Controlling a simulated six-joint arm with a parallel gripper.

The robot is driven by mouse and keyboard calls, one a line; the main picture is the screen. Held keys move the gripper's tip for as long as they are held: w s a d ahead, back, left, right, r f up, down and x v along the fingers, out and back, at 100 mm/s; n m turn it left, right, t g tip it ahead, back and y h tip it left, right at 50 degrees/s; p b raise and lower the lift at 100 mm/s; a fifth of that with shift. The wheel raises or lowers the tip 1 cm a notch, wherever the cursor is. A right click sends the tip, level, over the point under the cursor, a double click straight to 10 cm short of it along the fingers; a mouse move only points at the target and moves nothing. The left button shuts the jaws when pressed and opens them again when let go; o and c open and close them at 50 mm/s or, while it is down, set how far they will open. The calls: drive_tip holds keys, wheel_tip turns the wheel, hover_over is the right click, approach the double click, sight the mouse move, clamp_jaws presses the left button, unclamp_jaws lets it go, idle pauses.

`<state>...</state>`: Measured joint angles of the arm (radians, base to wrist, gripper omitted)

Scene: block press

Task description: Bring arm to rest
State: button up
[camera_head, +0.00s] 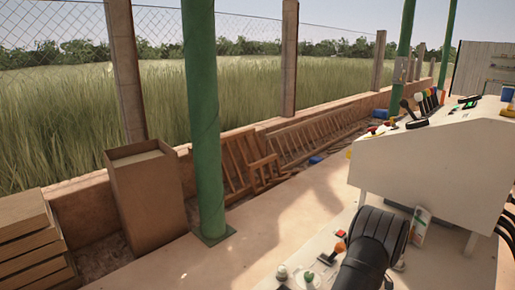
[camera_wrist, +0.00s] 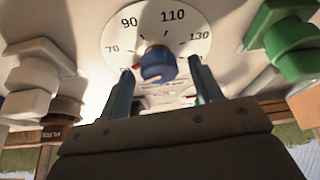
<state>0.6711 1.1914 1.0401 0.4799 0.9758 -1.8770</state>
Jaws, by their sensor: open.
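My gripper (camera_wrist: 161,70) is open in the wrist view, its two fingers spread apart and pointing at a white panel face. A blue knob (camera_wrist: 158,64) shows between the fingertips, with visible gaps on both sides. I cannot tell how deep the fingers reach around it. A round white dial (camera_wrist: 120,38) marked 70, 90, 110 and 130 lies behind the knob. In the head view my dark arm (camera_head: 372,240) is at the lower right beside the white control console (camera_head: 425,165); my gripper's fingers cannot be made out there.
A green knob (camera_wrist: 292,42) is right of the dial, and white knobs (camera_wrist: 35,75) are at left. The console carries several levers (camera_head: 432,101) and buttons. A green post (camera_head: 203,130), a tall brown box (camera_head: 147,190) and stacked boards (camera_head: 30,240) stand left. Open floor (camera_head: 270,240) lies between.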

drive_tip(key=m+t+h, duration=0.1)
drive_tip(key=m, duration=0.3)
drive_tip(key=shift+s+a, duration=0.1)
drive_tip(key=m+h, duration=0.1)
drive_tip(key=m, duration=0.2)
drive_tip(key=shift+a+m+t, duration=0.1)
drive_tip(key=shift+m+t, duration=0.2)
drive_tip(key=shift+t, duration=0.1)
drive_tip(key=shift+a+m+h, duration=0.1)
drive_tip(key=shift+m+h, duration=0.65)
drive_tip(key=shift+m, duration=0.85)
drive_tip(key=shift+m+h, duration=0.75)
drive_tip(key=shift+m, duration=0.85)
drive_tip(key=shift+o, duration=0.2)
